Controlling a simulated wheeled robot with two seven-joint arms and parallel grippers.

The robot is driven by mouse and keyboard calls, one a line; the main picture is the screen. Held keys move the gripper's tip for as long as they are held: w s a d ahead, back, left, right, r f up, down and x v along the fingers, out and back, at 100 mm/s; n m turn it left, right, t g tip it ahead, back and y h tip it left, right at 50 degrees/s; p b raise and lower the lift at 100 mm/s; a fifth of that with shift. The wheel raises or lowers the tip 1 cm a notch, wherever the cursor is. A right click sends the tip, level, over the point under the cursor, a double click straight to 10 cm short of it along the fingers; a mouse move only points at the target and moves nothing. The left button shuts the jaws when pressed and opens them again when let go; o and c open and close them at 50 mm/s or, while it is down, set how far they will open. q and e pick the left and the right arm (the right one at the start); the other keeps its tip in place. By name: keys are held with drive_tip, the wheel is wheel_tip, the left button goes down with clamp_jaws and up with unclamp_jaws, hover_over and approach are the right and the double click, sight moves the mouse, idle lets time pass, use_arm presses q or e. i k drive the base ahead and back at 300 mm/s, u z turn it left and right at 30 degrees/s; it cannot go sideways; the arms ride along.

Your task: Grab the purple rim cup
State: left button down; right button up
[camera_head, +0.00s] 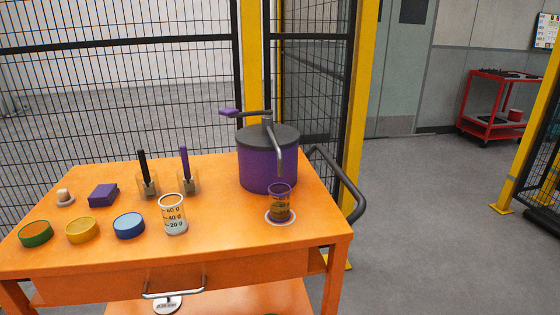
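A clear cup with a purple rim (279,203) stands upright on a white round coaster or base (270,218) near the right front of the orange cart top. It holds something brownish in its lower part. It stands just in front of a purple canister with a dark lid (262,172), under the end of the canister's metal spout. Neither of my grippers is in view.
The orange cart (105,250) also bears a measuring beaker (172,216), blue (129,226), yellow (82,231) and green-orange (35,234) round containers, a purple block (102,195), a candle-like piece (64,198), and black (143,170) and purple (184,168) sticks in holders. Black fencing stands behind.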

sight(280, 203)
drive_tip(key=u, duration=0.55)
drive_tip(key=k, duration=0.6)
drive_tip(key=u, duration=1)
drive_tip(key=i, duration=1)
drive_tip(key=z, duration=0.7)
drive_tip(key=i, duration=0.6)
drive_tip(key=z, duration=0.65)
